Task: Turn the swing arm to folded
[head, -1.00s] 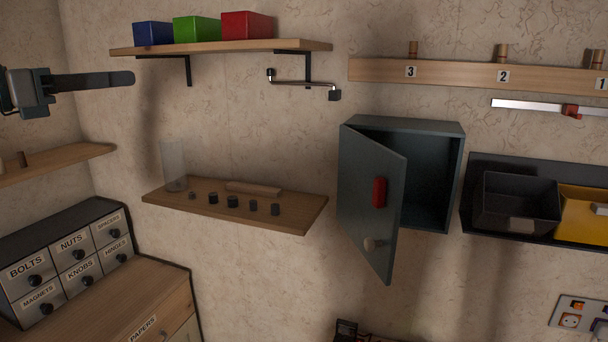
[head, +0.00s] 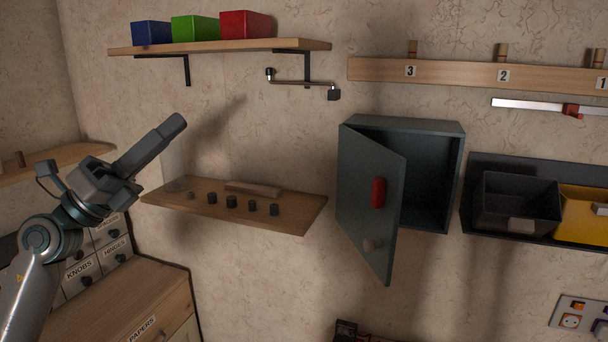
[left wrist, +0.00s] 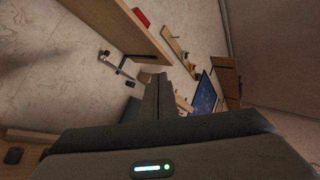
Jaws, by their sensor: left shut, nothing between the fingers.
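The swing arm (head: 302,83) is a thin metal bar on the wall below the upper shelf's right part. Its right end meets a dark block (head: 334,95), and a dark knob with a pale band (head: 270,74) is at its left end. The bar runs nearly level, along the wall. In the left wrist view the swing arm (left wrist: 114,67) shows beyond the fingers, to their upper left. My left gripper (head: 177,123) is shut and empty, pointing up and right, left of and lower than the swing arm, apart from it. My right gripper is not in view.
The upper shelf (head: 222,47) with blue, green and red bins is above the swing arm. A lower shelf (head: 292,219) with several dark knobs is below. The grey cabinet's door (head: 365,220) stands open at right.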

